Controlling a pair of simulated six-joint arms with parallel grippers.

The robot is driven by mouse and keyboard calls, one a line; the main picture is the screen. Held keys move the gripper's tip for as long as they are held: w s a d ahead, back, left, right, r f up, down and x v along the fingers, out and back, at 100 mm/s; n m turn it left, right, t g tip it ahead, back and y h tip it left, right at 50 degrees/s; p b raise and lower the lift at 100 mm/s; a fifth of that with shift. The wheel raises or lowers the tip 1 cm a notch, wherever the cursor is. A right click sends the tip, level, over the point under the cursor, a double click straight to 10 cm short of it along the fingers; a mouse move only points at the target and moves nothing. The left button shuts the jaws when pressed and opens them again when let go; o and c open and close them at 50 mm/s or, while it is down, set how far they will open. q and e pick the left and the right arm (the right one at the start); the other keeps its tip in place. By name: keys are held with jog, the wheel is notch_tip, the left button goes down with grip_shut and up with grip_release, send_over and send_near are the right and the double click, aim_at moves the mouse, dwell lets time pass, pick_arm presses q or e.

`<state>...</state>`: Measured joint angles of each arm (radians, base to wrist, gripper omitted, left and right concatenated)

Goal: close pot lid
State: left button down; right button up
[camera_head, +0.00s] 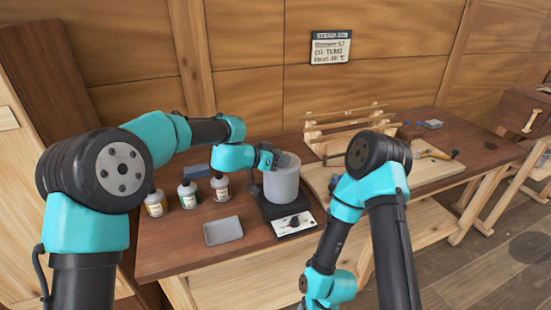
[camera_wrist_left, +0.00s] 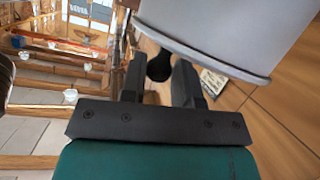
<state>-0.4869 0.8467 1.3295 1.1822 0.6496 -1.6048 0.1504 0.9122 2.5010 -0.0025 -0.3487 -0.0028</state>
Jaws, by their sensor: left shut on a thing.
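The light grey pot (camera_head: 282,186) stands upright on a black hot plate (camera_head: 292,223) on the bench. Its grey top (camera_head: 288,160) shows beside my left gripper (camera_head: 270,160); I cannot tell how far the lid is open. In the left wrist view my left gripper (camera_wrist_left: 160,75) is shut on a black knob (camera_wrist_left: 159,66), which sits between its fingers. The grey pot (camera_wrist_left: 225,30) with its rim is close beside the fingers in that view. How the knob joins the lid is hidden. The end of my right arm is out of view.
Several small bottles (camera_head: 188,194) stand left of the pot. A grey tray (camera_head: 223,231) lies front left of the hot plate. A wooden frame (camera_head: 345,125) and a board (camera_head: 430,169) with tools lie to the right. A sign (camera_head: 330,47) hangs on the wall.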

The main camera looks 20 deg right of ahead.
pick_arm(q)
jog(key=shift+f, duration=0.1)
jog(key=c, duration=1.1)
grip_release()
jog(key=shift+c, duration=0.2)
jog(key=shift+a, duration=0.1)
jog(key=v, duration=1.7)
jog(key=shift+s, duration=0.1)
